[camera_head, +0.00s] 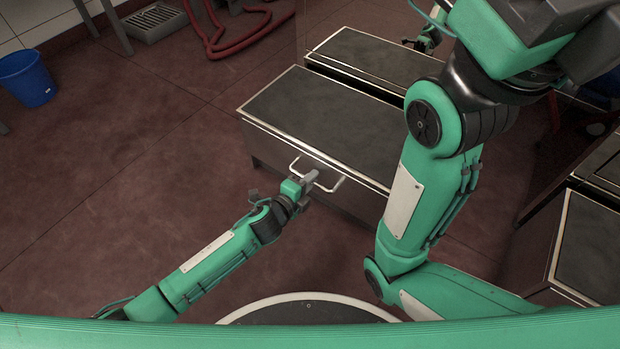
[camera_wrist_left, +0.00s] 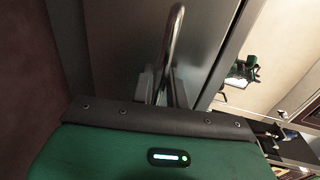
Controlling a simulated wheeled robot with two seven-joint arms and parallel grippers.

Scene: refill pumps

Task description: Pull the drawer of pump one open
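The drawer unit (camera_head: 330,112) of pump one has a dark top and a grey front, and stands in the middle of the head view. Its front looks flush with the body. A pale bar handle (camera_head: 336,187) sticks out from the front. My left gripper (camera_head: 311,178) is at this handle. In the left wrist view the handle (camera_wrist_left: 175,40) is a bright metal bar running down between the two grey fingers (camera_wrist_left: 163,88), which lie close on both sides of it. My right gripper (camera_head: 416,43) shows small and dark at the top, and its finger gap is unclear.
A second dark-topped unit (camera_head: 375,60) stands behind. Another dark unit (camera_head: 590,250) is at the right edge. A blue bucket (camera_head: 27,78) and red tubing (camera_head: 235,42) are at the upper left. The red floor (camera_head: 130,150) left of the drawer is clear.

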